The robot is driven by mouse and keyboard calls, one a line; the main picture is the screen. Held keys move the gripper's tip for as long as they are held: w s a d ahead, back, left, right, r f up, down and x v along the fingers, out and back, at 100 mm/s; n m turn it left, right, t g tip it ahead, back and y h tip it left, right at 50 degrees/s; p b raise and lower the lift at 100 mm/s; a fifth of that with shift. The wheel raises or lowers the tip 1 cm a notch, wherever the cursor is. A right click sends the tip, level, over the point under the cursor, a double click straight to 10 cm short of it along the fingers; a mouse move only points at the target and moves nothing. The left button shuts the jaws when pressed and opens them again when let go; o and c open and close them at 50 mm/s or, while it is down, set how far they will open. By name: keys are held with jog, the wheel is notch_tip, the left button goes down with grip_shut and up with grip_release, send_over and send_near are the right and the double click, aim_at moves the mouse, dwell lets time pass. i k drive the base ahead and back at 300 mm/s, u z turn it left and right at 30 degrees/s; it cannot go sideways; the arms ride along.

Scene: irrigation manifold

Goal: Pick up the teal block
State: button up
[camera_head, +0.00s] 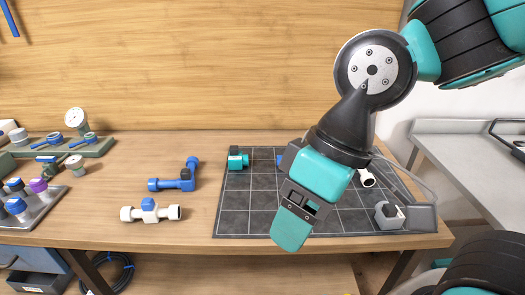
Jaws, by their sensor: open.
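A small teal block (237,159) with a dark part on top sits near the back left corner of the dark tiled mat (238,205). My gripper (291,230) hangs over the front middle of the mat, to the right of the teal block and nearer the table's front edge. It points down and a little left. It is open, and no object shows in it. The gap between its fingers is mostly hidden from this side. My arm covers part of the mat's middle and back.
Left of the mat lie a blue pipe fitting (173,181) and a white fitting with a blue valve (150,210). A grey holder (390,214) and a white fitting (367,177) are at the mat's right. A tray of caps (37,211) stands far left.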

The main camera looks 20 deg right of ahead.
aim_at(236, 160)
jog(key=z, duration=0.05)
jog(key=i, duration=0.95)
jog(key=u, duration=0.05)
jog(key=k, duration=0.55)
jog(key=u, duration=0.65)
jog(key=i, duration=0.4)
jog(key=z, duration=0.25)
